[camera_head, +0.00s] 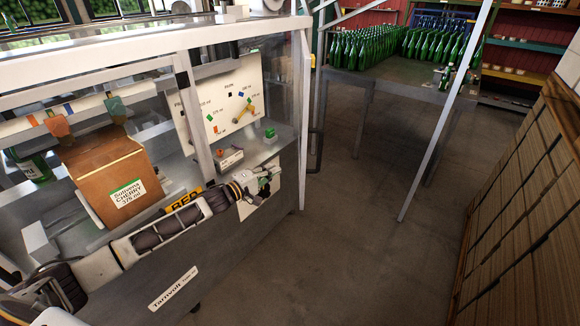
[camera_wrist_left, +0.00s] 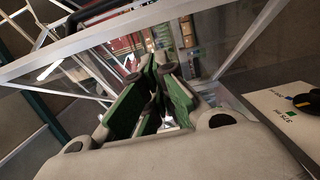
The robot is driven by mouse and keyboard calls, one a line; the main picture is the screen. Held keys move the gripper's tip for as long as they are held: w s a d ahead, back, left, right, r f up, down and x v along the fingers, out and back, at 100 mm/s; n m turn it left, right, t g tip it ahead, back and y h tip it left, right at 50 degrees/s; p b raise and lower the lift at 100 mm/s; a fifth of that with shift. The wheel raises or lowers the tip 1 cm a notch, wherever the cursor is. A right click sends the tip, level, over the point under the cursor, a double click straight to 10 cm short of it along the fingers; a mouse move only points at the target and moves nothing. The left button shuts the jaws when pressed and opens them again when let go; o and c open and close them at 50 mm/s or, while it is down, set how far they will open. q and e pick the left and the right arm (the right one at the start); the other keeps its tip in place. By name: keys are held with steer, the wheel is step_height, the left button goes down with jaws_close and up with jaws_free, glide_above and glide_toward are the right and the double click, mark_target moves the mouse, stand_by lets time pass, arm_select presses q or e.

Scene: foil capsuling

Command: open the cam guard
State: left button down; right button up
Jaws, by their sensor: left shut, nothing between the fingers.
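The machine has a white-framed enclosure with clear panels. I cannot tell for certain which panel is the cam guard. A pale upright frame (camera_head: 303,110) stands at its right corner, with a dark handle (camera_head: 318,150) on its outer side. My left gripper (camera_head: 268,174) is shut and empty, in front of the machine and left of that upright, apart from the handle. In the left wrist view its green-padded fingers (camera_wrist_left: 155,105) are together, pointing toward a clear panel with a white frame (camera_wrist_left: 120,38). My right gripper is not in view.
A brown carton (camera_head: 105,175) sits in the machine at left, behind my left arm. A white board with coloured size marks (camera_head: 215,100) stands inside. Green bottles (camera_head: 375,48) cover a table at the back. Stacked brown cartons (camera_head: 525,180) line the right; the floor between is clear.

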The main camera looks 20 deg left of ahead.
arm_select(q)
steer(key=w+d+p, duration=0.1)
steer(key=w+d, duration=0.3)
steer(key=d, duration=0.1)
steer(key=shift+d, duration=0.25)
stand_by(0.4)
steer(key=shift+w+d, duration=0.15)
steer(key=shift+d, duration=0.05)
stand_by(0.4)
